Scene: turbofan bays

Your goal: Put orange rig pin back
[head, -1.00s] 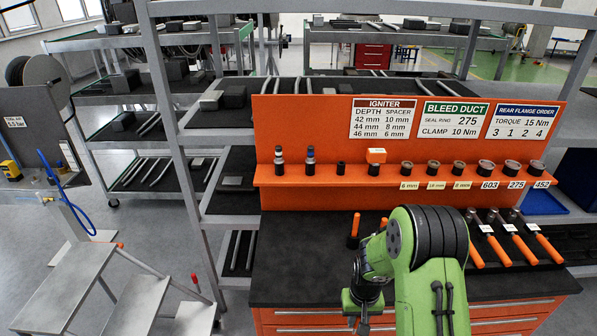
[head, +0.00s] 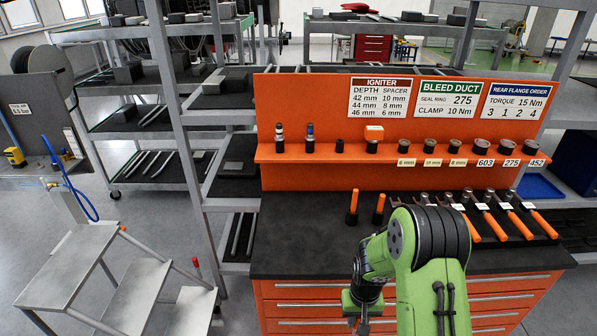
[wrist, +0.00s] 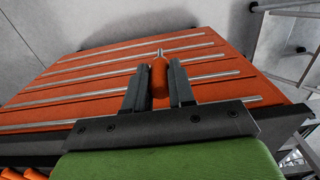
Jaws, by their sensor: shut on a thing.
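An orange rig pin (wrist: 159,78) is between the two dark fingers of my gripper (wrist: 160,88) in the wrist view. My gripper is shut on its orange handle, and a thin metal end shows beyond it. The pin is in front of the orange drawer cabinet (wrist: 90,92), with its drawer faces behind. In the head view my arm reaches down before the cabinet's front, and the pin and fingertips cannot be made out there. Two orange-handled pieces (head: 353,203) (head: 379,205) stand upright on the black worktop (head: 300,235).
Several orange-handled tools (head: 495,226) lie at the worktop's right. The orange back panel (head: 300,110) carries a shelf (head: 290,153) of small parts. Metal steps (head: 75,262) stand at the left. The worktop's left part is clear.

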